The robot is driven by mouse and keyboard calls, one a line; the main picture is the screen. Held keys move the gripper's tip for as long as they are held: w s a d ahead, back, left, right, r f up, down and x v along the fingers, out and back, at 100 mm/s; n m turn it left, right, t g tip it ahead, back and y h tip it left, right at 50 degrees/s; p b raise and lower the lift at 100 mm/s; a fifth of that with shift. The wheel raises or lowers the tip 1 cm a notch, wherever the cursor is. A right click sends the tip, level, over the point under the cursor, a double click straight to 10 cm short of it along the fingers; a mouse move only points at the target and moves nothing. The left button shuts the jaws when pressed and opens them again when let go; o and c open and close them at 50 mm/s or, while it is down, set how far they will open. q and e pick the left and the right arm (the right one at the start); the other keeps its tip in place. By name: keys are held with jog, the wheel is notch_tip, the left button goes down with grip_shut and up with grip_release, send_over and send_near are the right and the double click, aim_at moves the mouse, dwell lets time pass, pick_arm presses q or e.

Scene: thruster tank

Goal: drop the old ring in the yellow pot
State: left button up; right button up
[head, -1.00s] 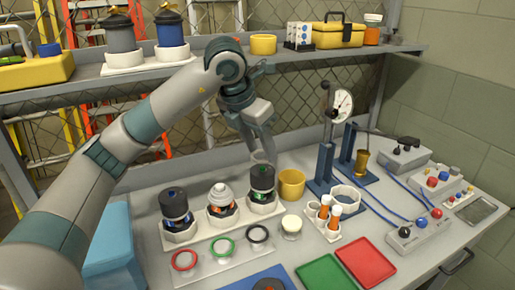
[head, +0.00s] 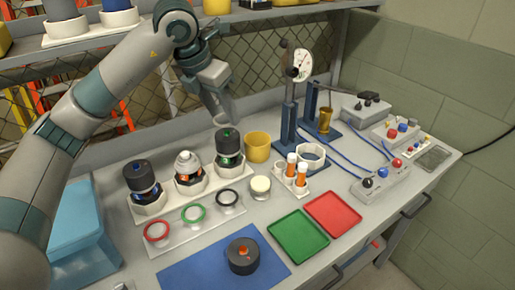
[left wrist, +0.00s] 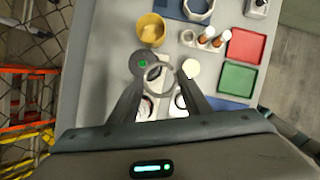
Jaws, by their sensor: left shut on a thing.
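The yellow pot (head: 257,147) stands upright on the bench, behind the black-capped unit at the right end of the back row. It also shows in the left wrist view (left wrist: 151,30). My left gripper (head: 224,112) is in the air, up and to the left of the pot in the head view. It is shut on a thin grey ring, the old ring (left wrist: 149,87), which shows between the fingers in the left wrist view. The ring is small and hard to make out in the head view. The pot's inside is mostly hidden. My right gripper is not in view.
Black-capped units (head: 137,176) stand in white holders, with red, green and black rings in front. Green (head: 297,237) and red trays lie in front.

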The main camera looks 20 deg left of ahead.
pick_arm(q)
jog(key=shift+f, duration=0.1)
jog(key=s+d+f+m+g, duration=0.2)
jog(key=s+f+m+g, duration=0.2)
jog(key=m, duration=1.2)
jog(key=s+d+f+m+g+y, duration=0.1)
jog(key=s+d+f+m+g, duration=0.2)
jog(key=s+f+m, duration=0.5)
jog(key=m+g, duration=0.1)
jog(key=m, duration=0.7)
jog(key=shift+s+f+g+y, duration=0.15)
jog(key=shift+f+g+y, duration=0.1)
jog(key=shift+g+y, duration=0.05)
jog(key=shift+d, duration=0.1)
